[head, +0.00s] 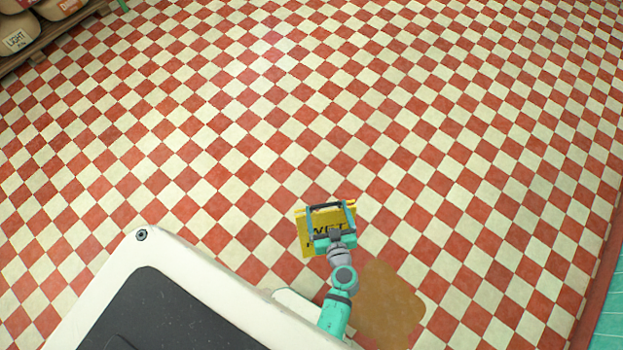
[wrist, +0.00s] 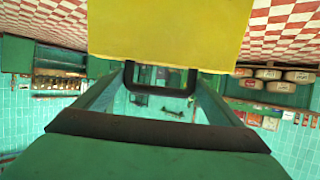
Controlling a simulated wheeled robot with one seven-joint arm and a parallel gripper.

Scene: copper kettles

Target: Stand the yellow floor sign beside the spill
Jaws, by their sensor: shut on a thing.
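The yellow floor sign (head: 313,246) with dark lettering that reads "WET" is at my gripper (head: 331,207), low in the middle of the head view. My gripper is shut on the sign's dark handle. In the wrist view the sign (wrist: 165,30) fills the top middle, and its black handle (wrist: 160,80) lies between the fingers of my gripper (wrist: 160,85). The brown spill (head: 385,300) lies on the floor just below and right of the sign, partly behind my arm. I cannot tell whether the sign's feet touch the floor.
The red and cream checkered floor (head: 200,120) is clear around the sign and spill. A shelf (head: 50,38) with several containers stands at the far upper left. A teal surface (head: 608,315) edges the floor at lower right. The wrist view shows shelves (wrist: 275,100) against teal tiles.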

